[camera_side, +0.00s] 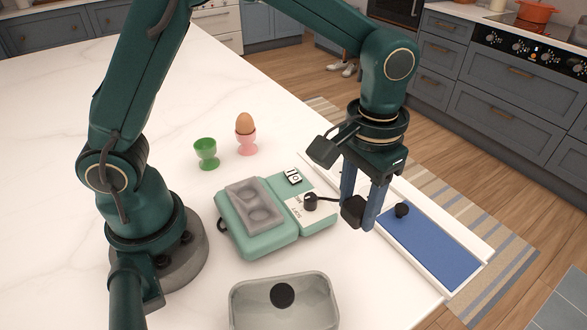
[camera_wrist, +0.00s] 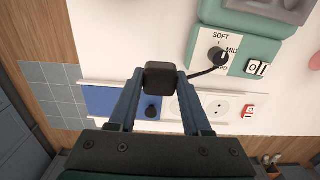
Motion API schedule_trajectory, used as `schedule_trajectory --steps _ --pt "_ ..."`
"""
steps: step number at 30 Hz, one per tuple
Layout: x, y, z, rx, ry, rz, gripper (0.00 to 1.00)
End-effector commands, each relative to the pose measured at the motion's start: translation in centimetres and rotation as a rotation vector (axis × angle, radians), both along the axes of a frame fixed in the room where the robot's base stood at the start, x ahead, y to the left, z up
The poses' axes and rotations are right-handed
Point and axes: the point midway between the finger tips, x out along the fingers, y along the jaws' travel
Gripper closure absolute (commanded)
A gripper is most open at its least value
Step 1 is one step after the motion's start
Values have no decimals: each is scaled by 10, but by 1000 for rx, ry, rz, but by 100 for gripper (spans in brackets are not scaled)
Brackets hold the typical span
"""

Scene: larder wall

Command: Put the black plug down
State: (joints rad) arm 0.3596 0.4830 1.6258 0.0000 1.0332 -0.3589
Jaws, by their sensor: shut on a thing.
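The black plug (camera_side: 352,211) is between the blue fingers of my gripper (camera_side: 360,214), which is shut on it. In the wrist view the plug (camera_wrist: 160,80) sits at the fingertips of my gripper (camera_wrist: 161,76). A short black cable runs from it towards the teal egg cooker (camera_side: 262,243). The plug appears off the white worktop (camera_side: 60,200), between the cooker and the socket strip; its exact height is hard to tell. The strip's white sockets (camera_wrist: 217,107) show in the wrist view, partly behind a finger.
The strip has a blue panel (camera_side: 440,250) with a black knob (camera_side: 402,210) and a red switch (camera_wrist: 248,111). A green egg cup (camera_side: 206,152) and a pink egg cup (camera_side: 246,142) holding an egg stand behind. A grey tub (camera_side: 240,307) stands in front. Worktop at left is clear.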

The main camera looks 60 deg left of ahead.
Motion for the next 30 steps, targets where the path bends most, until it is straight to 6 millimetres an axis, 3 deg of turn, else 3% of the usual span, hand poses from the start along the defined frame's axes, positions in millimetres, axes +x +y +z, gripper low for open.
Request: schedule_trajectory --steps 6,16,30 --pt "0 -24 -15 0 0 -1 100" --pt "-1 -25 -52 1 2 1 100" --pt "-1 -25 -60 1 1 1 100"
